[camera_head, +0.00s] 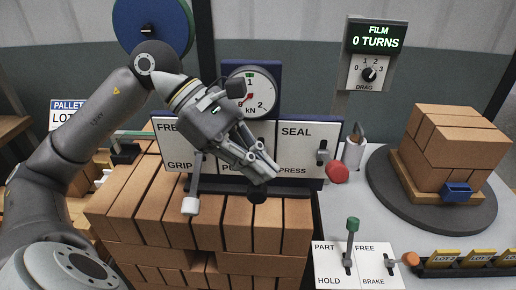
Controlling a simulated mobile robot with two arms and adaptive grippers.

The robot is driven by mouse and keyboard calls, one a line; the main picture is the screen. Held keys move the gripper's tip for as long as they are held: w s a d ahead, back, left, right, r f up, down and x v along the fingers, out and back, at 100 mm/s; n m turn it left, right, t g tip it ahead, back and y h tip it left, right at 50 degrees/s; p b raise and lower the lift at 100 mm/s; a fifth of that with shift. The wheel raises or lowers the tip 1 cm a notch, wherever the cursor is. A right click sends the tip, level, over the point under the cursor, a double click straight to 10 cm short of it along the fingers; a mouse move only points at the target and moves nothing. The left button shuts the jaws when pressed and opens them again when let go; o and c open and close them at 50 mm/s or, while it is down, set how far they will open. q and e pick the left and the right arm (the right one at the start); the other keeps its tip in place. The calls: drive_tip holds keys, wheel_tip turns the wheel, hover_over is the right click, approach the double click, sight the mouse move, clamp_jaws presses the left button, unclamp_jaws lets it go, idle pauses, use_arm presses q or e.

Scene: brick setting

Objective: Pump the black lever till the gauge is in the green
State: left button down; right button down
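The gauge (264,80) is a round white dial marked 1, 2 and kN, with a green band near its top. A black knob (257,196), apparently the black lever's end, shows low in front of the panel's middle section. Its shaft is mostly hidden. My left gripper (262,164) points down to the right just above the knob. Its fingers overlap in this view, so their opening and any contact with the lever are unclear. My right gripper is not in view.
The panel (298,133) also carries a white-tipped lever (190,204) and a red knob (337,172). Stacked bricks (238,225) stand below it. A green-tipped lever (352,225) stands at the front right. A turntable (385,190) with bricks is at right. The film display (377,37) reads 0 turns.

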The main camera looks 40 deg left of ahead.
sight(260, 99)
use_arm(q)
drive_tip(key=shift+w+a+r+p, duration=0.25)
drive_tip(key=shift+w+r+p, duration=0.15)
drive_tip(key=shift+r+p, duration=0.5)
drive_tip(key=shift+w+a+r+p, duration=0.2)
drive_tip(key=shift+w+r+p, duration=0.15)
drive_tip(key=shift+r+p, duration=0.55)
drive_tip(key=shift+w+a+r+p, duration=0.25)
drive_tip(key=shift+w+r+p, duration=0.15)
drive_tip(key=shift+r+p, duration=0.45)
drive_tip(key=r+p, duration=0.1)
drive_tip(key=w+r+p, duration=0.1)
drive_tip(key=r+p, duration=0.1)
drive_tip(key=a+r+p, duration=0.1)
drive_tip(key=p, duration=0.1)
drive_tip(key=shift+w+a+r, duration=0.1)
drive_tip(key=shift+w+r, duration=0.1)
drive_tip(key=shift+w, duration=0.2)
drive_tip(key=shift+f, duration=0.1)
